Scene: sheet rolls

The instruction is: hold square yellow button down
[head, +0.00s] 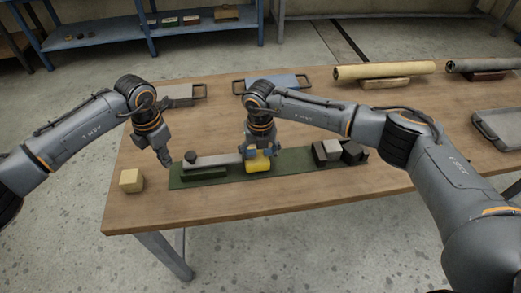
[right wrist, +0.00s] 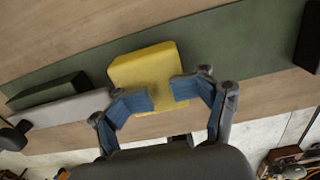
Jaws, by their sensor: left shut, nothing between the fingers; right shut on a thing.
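The square yellow button (head: 258,165) is on a long dark green board (head: 222,176) on the wooden table. It also shows in the right wrist view (right wrist: 144,68) as a yellow block. My right gripper (head: 258,151) is directly over it, fingers pointing down. In the right wrist view its blue fingertips (right wrist: 167,95) overlap the yellow block's near side, a small gap between them, and it is shut on the button. Whether the button is pressed in cannot be told. My left gripper (head: 167,163) is shut and empty, close to the board's left end.
A grey bar with a black knob (head: 192,155) lies left of the button. Dark and grey blocks (head: 333,149) stand on the board's right part. Trays and rolls (head: 384,70) lie farther back.

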